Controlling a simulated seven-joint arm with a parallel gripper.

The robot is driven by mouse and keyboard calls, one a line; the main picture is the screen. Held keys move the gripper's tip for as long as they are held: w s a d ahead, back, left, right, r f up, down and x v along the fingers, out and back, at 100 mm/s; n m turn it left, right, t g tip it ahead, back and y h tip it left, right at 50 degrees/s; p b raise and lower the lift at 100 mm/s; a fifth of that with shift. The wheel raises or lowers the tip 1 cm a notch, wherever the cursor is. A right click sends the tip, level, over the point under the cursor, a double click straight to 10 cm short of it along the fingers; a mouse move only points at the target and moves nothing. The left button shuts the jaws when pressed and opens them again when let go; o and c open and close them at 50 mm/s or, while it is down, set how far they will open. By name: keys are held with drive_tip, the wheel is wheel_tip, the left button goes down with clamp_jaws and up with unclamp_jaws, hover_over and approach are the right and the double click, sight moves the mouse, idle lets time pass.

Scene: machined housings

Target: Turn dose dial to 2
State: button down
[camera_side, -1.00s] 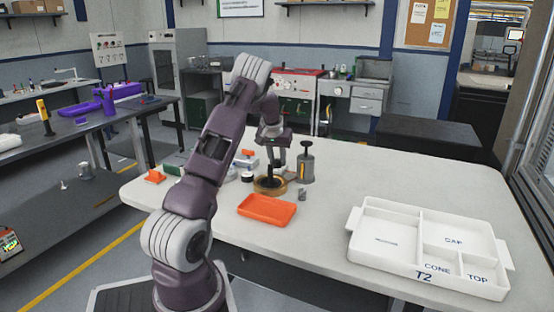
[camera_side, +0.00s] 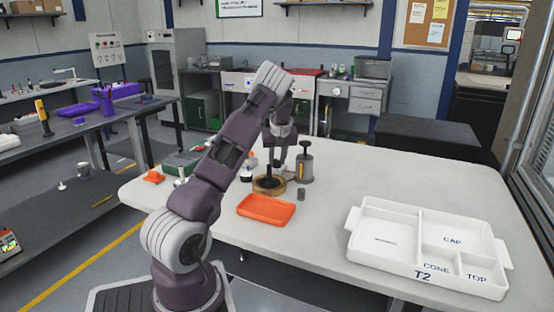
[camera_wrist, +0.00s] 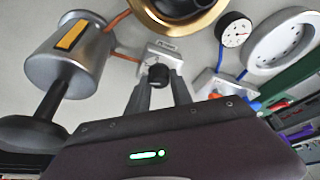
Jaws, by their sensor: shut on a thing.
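A small pale block with a black knob (camera_wrist: 158,74), which looks like the dose dial, sits on the table in the wrist view. My gripper (camera_wrist: 160,84) has its two fingers on either side of this knob and is shut on it. The number the dial points to cannot be read. In the side view my gripper (camera_side: 277,164) points down behind the round brown base, left of the grey canister. The knob itself cannot be made out there.
A grey canister with a black plunger (camera_side: 305,168) and a round brown base (camera_side: 269,187) stand close to my gripper. A round gauge (camera_wrist: 234,30) and a white disc (camera_wrist: 262,52) lie nearby. An orange tray (camera_side: 266,210) and white compartment tray (camera_side: 353,254) are nearer the front.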

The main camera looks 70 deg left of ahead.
drive_tip(key=c, duration=1.1)
unclamp_jaws()
drive_tip(key=shift+c, duration=0.2)
drive_tip(key=v, duration=0.7)
drive_tip(key=shift+r, duration=0.1)
